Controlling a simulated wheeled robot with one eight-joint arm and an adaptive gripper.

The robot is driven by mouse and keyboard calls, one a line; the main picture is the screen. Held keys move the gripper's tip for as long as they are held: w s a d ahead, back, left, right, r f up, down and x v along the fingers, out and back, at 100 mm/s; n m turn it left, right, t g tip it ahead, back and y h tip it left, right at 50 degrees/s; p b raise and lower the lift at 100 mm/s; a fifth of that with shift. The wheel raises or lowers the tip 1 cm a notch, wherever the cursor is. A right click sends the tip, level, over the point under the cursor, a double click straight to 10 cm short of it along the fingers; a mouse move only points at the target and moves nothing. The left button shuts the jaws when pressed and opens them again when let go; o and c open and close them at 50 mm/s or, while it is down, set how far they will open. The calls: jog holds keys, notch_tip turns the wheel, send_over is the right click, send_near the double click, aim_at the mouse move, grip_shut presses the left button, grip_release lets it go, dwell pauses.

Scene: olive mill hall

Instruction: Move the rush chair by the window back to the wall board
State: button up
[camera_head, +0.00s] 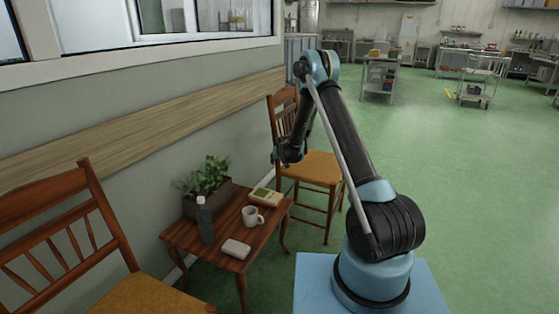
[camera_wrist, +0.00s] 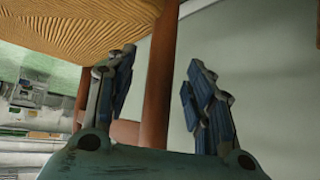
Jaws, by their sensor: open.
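A wooden chair with a woven rush seat (camera_head: 322,168) stands beyond the small table, close to the wall under the window's end. My gripper (camera_head: 287,153) is at its near side, by the back post and seat, and my arm hides part of the chair. In the wrist view my gripper (camera_wrist: 162,75) is open, with a brown chair post (camera_wrist: 160,60) showing between its fingers; I cannot tell whether they touch it. The rush seat (camera_wrist: 75,25) fills the upper left there. The wall board (camera_head: 140,118) is a long wooden strip along the wall below the window.
A second rush chair (camera_head: 150,297) stands at the near left. Between the chairs is a small table (camera_head: 190,238) with a planter (camera_head: 208,195), bottle (camera_head: 205,222), mug (camera_head: 252,216), a book-like item (camera_head: 266,196) and a small pale box (camera_head: 236,248). Green floor (camera_head: 450,190) is clear at right.

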aim_at(279, 161)
jog(key=shift+x, duration=2.6)
grip_shut()
